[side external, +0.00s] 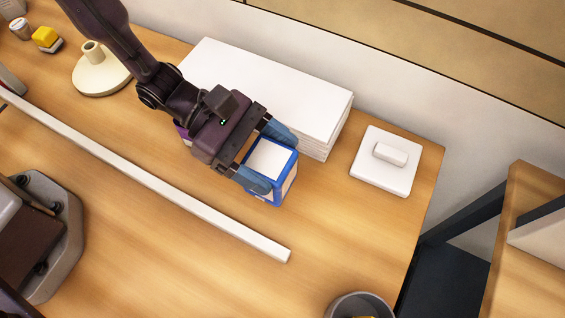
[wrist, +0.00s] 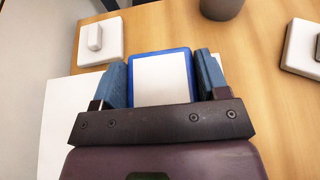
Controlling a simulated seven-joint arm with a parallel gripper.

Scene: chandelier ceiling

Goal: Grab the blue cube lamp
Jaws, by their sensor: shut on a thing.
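The blue cube lamp (side external: 270,160) has blue edges and pale white faces. In the side external view it sits between the two blue-grey fingers of my gripper (side external: 265,157), in front of the stack of white sheets. My gripper is shut on it, one finger on each side. In the wrist view the lamp (wrist: 161,80) shows its white face and blue rim between the fingers of my gripper (wrist: 162,82). I cannot tell whether the lamp touches the table or is held just above it.
A white stack (side external: 285,85) lies behind my gripper. A white square plate with a small block (side external: 385,160) is to the right. A long white bar (side external: 150,180) crosses the table. A grey cup (side external: 360,306) stands at the front edge; a cream lamp base (side external: 100,75) is at the left.

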